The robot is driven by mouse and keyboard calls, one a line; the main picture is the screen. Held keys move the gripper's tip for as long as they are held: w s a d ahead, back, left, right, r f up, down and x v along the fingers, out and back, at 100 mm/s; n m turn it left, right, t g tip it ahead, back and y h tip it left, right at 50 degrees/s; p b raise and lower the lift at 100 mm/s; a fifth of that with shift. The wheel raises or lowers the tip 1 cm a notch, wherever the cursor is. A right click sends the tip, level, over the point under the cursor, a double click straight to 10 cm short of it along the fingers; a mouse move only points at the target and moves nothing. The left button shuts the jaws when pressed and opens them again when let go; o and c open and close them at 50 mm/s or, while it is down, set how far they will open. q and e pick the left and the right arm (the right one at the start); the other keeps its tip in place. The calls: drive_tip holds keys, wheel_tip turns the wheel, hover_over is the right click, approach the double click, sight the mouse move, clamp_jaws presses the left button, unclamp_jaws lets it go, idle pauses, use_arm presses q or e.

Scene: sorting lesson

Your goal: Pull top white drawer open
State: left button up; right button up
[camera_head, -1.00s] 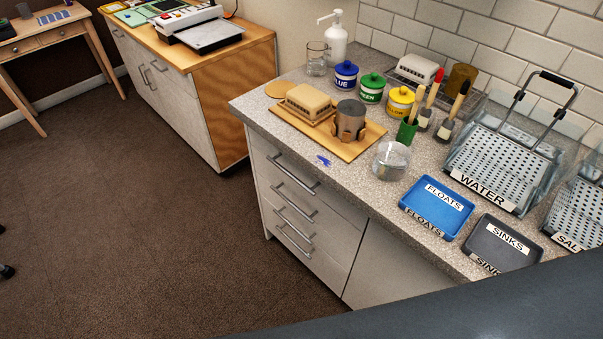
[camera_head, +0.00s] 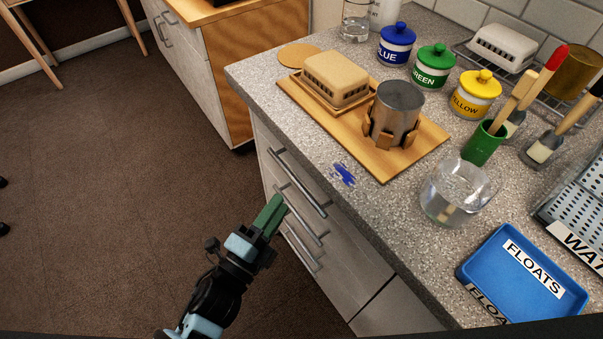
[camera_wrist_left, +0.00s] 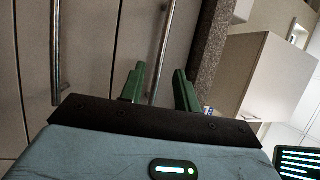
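The top white drawer (camera_head: 350,242) is shut, directly under the counter edge. Its metal bar handle (camera_head: 297,183) runs along its front. My left gripper (camera_head: 276,213) is in front of the drawers, near the top handle's lower left. In the left wrist view, the two green fingers of the left gripper (camera_wrist_left: 160,85) are apart. The top handle (camera_wrist_left: 166,45) appears in the gap between them there, with nothing gripped. I cannot tell how deep the bar sits between the fingers. My right gripper is in neither view.
Lower drawers have handles (camera_head: 301,220) close by the gripper. The grey counter (camera_head: 400,220) overhangs above, holding a wooden board (camera_head: 385,170), a glass bowl (camera_head: 440,200) and a blue tray (camera_head: 480,268). The brown floor (camera_head: 110,200) in front is clear.

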sight(295, 179)
use_arm(q)
drive_tip(key=x, duration=0.7)
drive_tip(key=shift+w+d+r+p, duration=0.15)
drive_tip(key=shift+w+d+p, duration=0.05)
drive_tip(key=shift+p, duration=0.15)
clamp_jaws()
